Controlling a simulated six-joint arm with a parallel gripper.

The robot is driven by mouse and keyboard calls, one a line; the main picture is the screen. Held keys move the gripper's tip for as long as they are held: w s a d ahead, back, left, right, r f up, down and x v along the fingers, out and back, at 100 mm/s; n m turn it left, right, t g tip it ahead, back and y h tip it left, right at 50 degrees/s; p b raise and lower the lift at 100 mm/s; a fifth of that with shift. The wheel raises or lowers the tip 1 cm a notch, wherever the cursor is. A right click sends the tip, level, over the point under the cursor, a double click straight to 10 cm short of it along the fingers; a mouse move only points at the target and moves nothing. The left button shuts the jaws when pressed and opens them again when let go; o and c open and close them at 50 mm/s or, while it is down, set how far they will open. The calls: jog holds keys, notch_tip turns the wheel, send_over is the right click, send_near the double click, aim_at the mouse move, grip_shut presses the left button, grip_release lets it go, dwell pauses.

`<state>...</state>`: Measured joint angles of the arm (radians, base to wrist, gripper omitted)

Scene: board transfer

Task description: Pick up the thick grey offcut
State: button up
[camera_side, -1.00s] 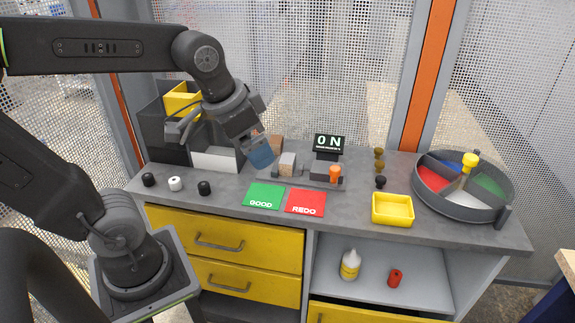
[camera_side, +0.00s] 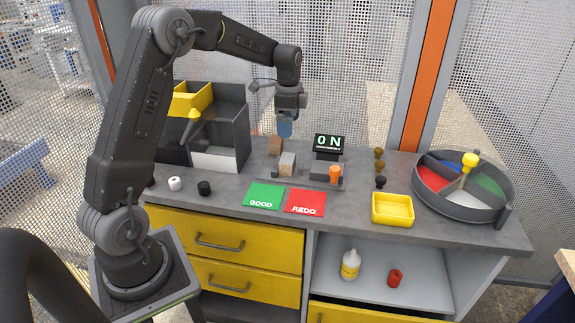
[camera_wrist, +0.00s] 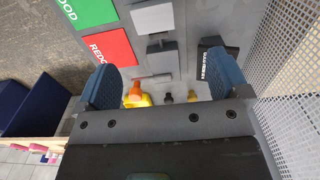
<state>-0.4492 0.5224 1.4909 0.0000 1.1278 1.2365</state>
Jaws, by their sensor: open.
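A light grey block (camera_side: 287,162), which looks like the thick grey offcut, stands at the left end of a low grey fixture on the bench. In the wrist view a pale block (camera_wrist: 152,17) near the top edge appears to be the same one. My gripper (camera_side: 285,129) hangs above the back of the bench, blue fingertips pointing down, higher than the block and apart from it. In the wrist view my two blue fingers (camera_wrist: 165,80) are spread wide with nothing between them that they touch.
A brown block (camera_side: 275,145) stands close behind the grey one. An ON display (camera_side: 329,142) and orange knob (camera_side: 335,173) are to the right. GOOD (camera_side: 263,196) and REDO (camera_side: 305,202) plates lie in front. A dark walled bin (camera_side: 235,130) stands left; a yellow tray (camera_side: 392,209) right.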

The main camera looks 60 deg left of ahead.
aim_at(287, 159)
notch_tip(287, 159, down, 8)
jog(key=shift+d+r, duration=0.1)
jog(key=shift+r, duration=0.05)
jog(key=f, duration=0.4)
jog(key=shift+s+d, duration=0.2)
jog(key=shift+s, duration=0.2)
jog(key=shift+f, duration=0.6)
jog(key=shift+c, duration=0.3)
